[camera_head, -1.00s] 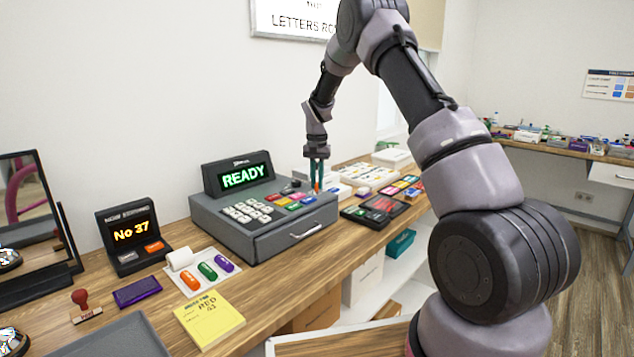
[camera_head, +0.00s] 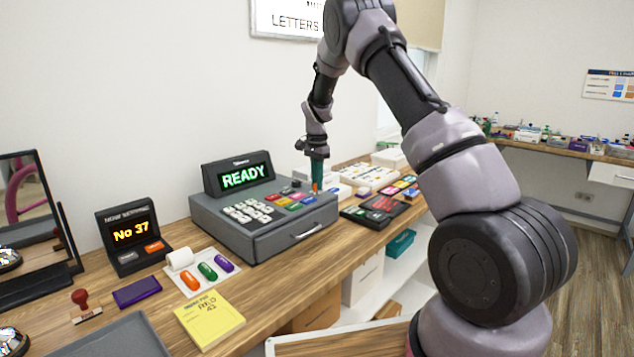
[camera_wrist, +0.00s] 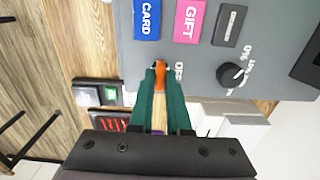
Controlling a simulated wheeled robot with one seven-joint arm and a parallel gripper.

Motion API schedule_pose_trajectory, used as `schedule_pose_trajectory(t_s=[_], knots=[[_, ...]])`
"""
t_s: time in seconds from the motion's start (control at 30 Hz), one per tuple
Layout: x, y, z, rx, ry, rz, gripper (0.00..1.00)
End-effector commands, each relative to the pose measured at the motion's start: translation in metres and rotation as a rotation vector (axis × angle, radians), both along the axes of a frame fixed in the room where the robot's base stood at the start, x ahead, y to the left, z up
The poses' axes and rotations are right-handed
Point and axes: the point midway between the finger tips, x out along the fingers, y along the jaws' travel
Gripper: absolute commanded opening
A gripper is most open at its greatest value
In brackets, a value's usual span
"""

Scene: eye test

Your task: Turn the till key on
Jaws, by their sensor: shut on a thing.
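The grey till (camera_head: 225,228) stands on the wooden counter, and its green display (camera_head: 244,178) reads READY. The orange till key (camera_wrist: 160,74) is at the till's right side, beside a partly hidden label that looks like OFF in the wrist view. A small orange part of the key (camera_head: 315,187) shows below my fingers in the head view. My gripper (camera_wrist: 161,70) points down with its teal fingers shut on the key. The fingers (camera_head: 317,180) also show in the head view. The key's slot and its exact angle are hidden by the fingers.
In the wrist view, a black knob (camera_wrist: 232,75) and the blue CARD (camera_wrist: 147,18) and pink GIFT (camera_wrist: 190,20) keys lie close to the fingers. A black card terminal (camera_head: 377,210) stands right of the till. A number display (camera_head: 132,236) stands to its left.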

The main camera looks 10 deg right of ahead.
Motion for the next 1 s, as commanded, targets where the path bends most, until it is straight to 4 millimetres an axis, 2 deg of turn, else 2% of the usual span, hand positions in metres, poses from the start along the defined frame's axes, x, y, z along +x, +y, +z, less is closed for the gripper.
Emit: schedule_pose_trajectory(t_s=[0.33, 0.4, 0.43, 0.77, 0.87, 1.0], knots=[[0.001, 0.000, 0.001, 0.001, -0.002, -0.004, 0.00], [0.000, 0.000, 0.001, 0.001, -0.002, -0.004, 0.34], [0.001, 0.000, 0.001, 0.001, -0.002, -0.004, 0.45], [0.000, 0.000, 0.001, 0.001, -0.001, -0.003, 0.45], [0.001, 0.000, 0.009, 0.000, -0.002, -0.003, 0.45], [0.001, 0.000, 0.033, 0.001, -0.005, -0.003, 0.45]])
